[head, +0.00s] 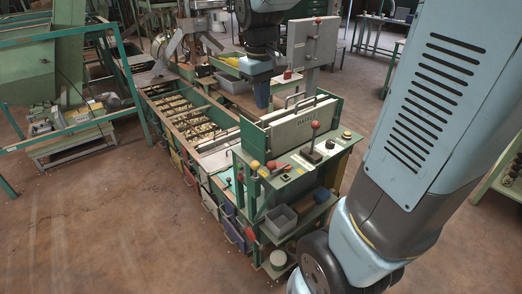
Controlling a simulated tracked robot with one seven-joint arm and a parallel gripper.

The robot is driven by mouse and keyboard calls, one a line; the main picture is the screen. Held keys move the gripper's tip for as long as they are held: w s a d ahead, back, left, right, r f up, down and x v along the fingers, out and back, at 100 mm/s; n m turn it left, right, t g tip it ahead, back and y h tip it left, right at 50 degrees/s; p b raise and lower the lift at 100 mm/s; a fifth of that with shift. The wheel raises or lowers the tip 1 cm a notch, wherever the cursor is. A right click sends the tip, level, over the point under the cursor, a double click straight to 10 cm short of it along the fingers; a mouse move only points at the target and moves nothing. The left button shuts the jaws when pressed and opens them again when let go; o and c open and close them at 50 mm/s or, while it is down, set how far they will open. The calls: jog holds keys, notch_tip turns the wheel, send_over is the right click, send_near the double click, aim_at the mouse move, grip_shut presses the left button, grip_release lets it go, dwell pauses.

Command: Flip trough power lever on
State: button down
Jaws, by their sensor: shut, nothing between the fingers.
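The green machine with the long trough (183,108) stands in the middle of the head view. On its near control panel (297,170), an upright lever with a red knob (315,125) rises from a small grey base. Levers with a yellow-orange knob (255,165) and a red knob (272,165) stand at the panel's left edge. No readable label shows which one is the trough power lever. My gripper (262,104) is shut and empty, pointing down above the trough's near end, behind the panel. It appears apart from every lever.
A grey upright box (311,42) stands just right of my gripper. Grey bins (281,219) sit on a shelf below. Brown floor (100,235) at left is clear.

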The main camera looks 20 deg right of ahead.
jog(key=w+a+f+n+g+h, duration=0.1)
jog(key=w+a+f+n+g, duration=0.1)
jog(key=w+f, duration=0.7)
jog(key=shift+w+f+g, duration=0.4)
jog(key=shift+w+g, duration=0.05)
jog(key=shift+g, duration=0.35)
jog(key=x, duration=0.3)
jog(key=s+d+x, duration=0.1)
jog(key=x, duration=0.3)
jog(key=s+x, duration=0.1)
jog(key=x, duration=0.3)
jog(key=shift+s+d+r, duration=0.2)
jog(key=shift+r, duration=0.05)
jog(key=shift+s+d+f, duration=0.15)
jog(key=shift+s+d, duration=0.15)
jog(key=shift+s, duration=0.15)
jog(key=shift+n, duration=0.3)
